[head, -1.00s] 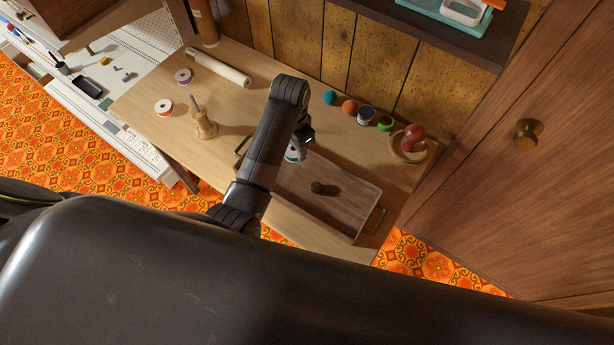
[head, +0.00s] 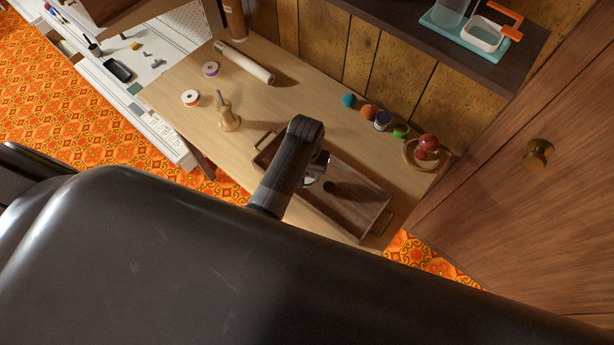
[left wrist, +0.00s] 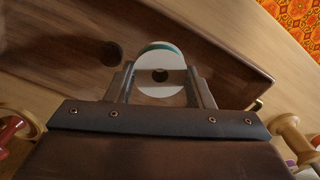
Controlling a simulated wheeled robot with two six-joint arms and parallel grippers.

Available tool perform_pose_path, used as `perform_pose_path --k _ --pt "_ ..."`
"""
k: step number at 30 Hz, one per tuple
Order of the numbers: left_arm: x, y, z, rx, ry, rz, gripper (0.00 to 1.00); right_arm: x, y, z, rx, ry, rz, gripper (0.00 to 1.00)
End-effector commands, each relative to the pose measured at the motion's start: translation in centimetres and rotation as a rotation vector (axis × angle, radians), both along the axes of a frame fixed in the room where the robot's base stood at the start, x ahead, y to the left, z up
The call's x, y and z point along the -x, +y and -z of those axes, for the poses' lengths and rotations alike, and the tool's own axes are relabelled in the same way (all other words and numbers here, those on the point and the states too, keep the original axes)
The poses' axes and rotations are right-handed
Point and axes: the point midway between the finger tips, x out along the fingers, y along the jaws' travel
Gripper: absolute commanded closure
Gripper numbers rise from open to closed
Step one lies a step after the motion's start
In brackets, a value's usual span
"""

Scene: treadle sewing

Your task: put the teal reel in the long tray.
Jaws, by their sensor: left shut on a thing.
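The teal reel, with a pale round face and teal edge, shows in the left wrist view (left wrist: 160,88). My left gripper (left wrist: 160,76) is shut on it, with a finger on each side. In the head view my left gripper (head: 314,175) is over the left part of the long tray; the arm hides part of the tray and most of the reel. The long tray (head: 372,222) is brown wood with a handle at each end. The reel appears held above the tray floor; the exact height is unclear. My right gripper is not in view.
A small dark round thing (head: 330,187) shows in the tray. Several coloured balls and reels, including a green one (head: 400,131), line the back. A red knobbed thing (head: 428,144) stands at right. A wooden spindle stand (head: 228,120) and two reels are left.

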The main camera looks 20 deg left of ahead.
Motion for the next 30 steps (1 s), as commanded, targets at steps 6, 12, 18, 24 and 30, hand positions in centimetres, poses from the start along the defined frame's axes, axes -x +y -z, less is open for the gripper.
perform_pose_path --k 6,12,18,24,30 --pt "0.0 0.0 2.5 0.000 0.004 0.001 0.78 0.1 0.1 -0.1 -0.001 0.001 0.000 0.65" --pt "0.1 0.0 4.1 0.000 0.002 0.000 0.78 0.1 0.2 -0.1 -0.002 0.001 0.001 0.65" --pt "0.0 0.0 4.2 0.001 0.000 0.000 0.78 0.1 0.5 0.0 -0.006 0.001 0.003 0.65" --pt "0.0 0.0 4.5 0.001 0.000 0.001 0.51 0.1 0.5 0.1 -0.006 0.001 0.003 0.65" --pt "0.0 0.0 4.4 0.001 0.000 0.001 0.31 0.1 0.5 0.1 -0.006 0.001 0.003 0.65"
